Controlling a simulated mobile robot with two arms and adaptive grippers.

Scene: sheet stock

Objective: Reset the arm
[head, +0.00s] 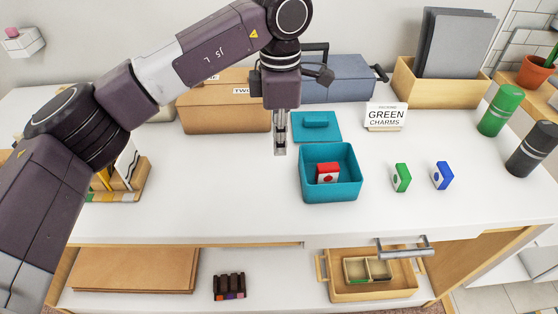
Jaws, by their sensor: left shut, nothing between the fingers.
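My left arm comes in from the left and arches over the table. Its left gripper (280,148) points down, shut and empty, above the white tabletop just left of the teal box. The teal box (331,190) is open, with a red block (327,172) inside it. Its teal lid (316,126) lies behind it. A green block (401,178) and a blue block (442,176) stand to the right of the box. My right gripper does not show.
A cardboard box (215,112), a blue case (345,82) and a wooden holder with grey sheets (440,88) line the back. Green (500,110) and dark (531,148) cylinders stand right.

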